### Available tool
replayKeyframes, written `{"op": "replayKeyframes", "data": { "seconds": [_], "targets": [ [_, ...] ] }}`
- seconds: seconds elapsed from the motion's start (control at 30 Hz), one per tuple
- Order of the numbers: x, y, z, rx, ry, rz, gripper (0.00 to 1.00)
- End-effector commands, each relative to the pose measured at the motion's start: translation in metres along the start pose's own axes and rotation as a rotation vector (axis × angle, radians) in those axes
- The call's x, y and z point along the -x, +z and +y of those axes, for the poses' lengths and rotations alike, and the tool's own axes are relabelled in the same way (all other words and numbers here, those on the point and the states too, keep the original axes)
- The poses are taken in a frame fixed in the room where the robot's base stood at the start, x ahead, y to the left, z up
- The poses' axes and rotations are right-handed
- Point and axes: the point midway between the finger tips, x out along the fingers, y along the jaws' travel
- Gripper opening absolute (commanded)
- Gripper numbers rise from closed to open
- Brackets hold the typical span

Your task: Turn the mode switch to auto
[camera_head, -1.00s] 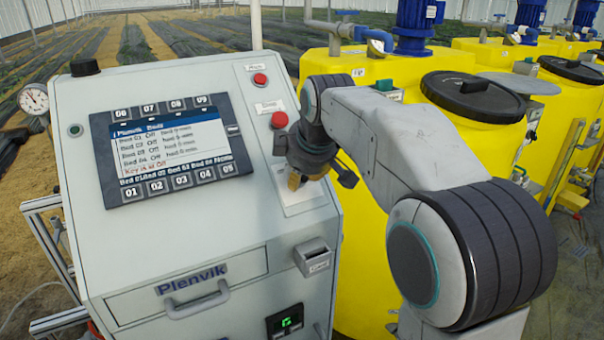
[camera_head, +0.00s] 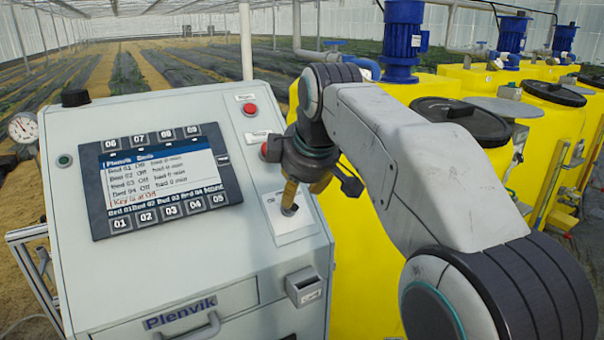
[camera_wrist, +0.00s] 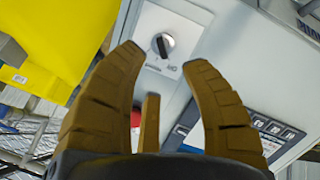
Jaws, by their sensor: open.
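The mode switch is a round dark knob (camera_wrist: 163,45) with a pale pointer bar, on a light plate with small labels. In the wrist view the knob lies just beyond and between the fingertips of my gripper (camera_wrist: 161,60), apart from them as far as I can tell. The tan fingers are spread open and empty. In the head view my gripper (camera_head: 289,197) points down at the switch plate (camera_head: 297,235) on the right of the grey control panel (camera_head: 110,262). There the fingers partly hide the knob. The panel screen (camera_head: 160,170) has a line reading "Key is at Off".
A red button (camera_head: 250,109) sits above the plate, and another red button is partly behind my gripper. A small box (camera_head: 306,285) juts out below the plate. Yellow tanks (camera_head: 375,230) with black lids stand close to the right.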

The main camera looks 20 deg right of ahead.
Motion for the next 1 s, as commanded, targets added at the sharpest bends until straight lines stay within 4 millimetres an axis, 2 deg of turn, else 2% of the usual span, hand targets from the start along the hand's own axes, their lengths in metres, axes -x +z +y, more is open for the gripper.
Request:
{"op": "replayKeyframes", "data": {
  "seconds": [0.2, 0.4, 0.77, 0.8, 0.83, 1.0],
  "targets": [
    [0.030, -0.001, 0.000, 0.000, 0.002, 0.002, 0.41],
    [0.044, 0.000, 0.000, 0.000, 0.000, 0.000, 0.41],
    [0.047, 0.000, 0.000, 0.000, -0.001, -0.001, 0.41],
    [0.047, 0.000, 0.000, 0.000, -0.001, -0.001, 0.43],
    [0.047, 0.000, 0.000, 0.000, -0.001, -0.001, 0.41],
    [0.049, 0.006, 0.007, -0.019, 0.008, -0.011, 0.41]
  ]
}}
